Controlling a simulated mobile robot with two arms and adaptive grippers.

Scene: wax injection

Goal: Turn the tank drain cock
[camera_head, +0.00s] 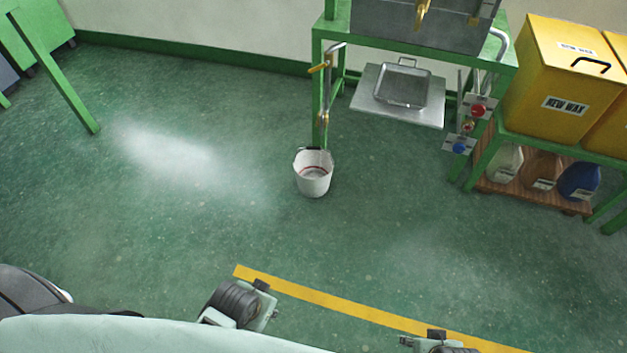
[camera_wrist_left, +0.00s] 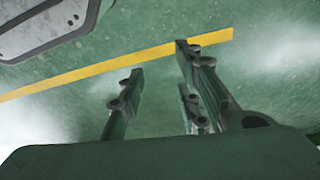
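A grey pipe with a yellow lever handle (camera_head: 318,68), which looks like the drain cock, is at the left front leg of the green tank stand. The pipe runs down to a brass-coloured fitting (camera_head: 325,119). A white bucket (camera_head: 313,182) stands on the floor below it. The grey tank (camera_head: 385,25) is cut off by the top edge. My left gripper (camera_wrist_left: 160,60) is open and empty above the floor in the left wrist view, well away from the cock. My right gripper is not visible; only part of an arm shows at the bottom edge.
A metal tray (camera_head: 402,89) sits on a low plate under the tank. Red and blue valve knobs (camera_head: 459,147) are at the right. Yellow wax bins (camera_head: 562,82) stand above several bottles. Green floor with a yellow line (camera_head: 330,302) is clear before the stand.

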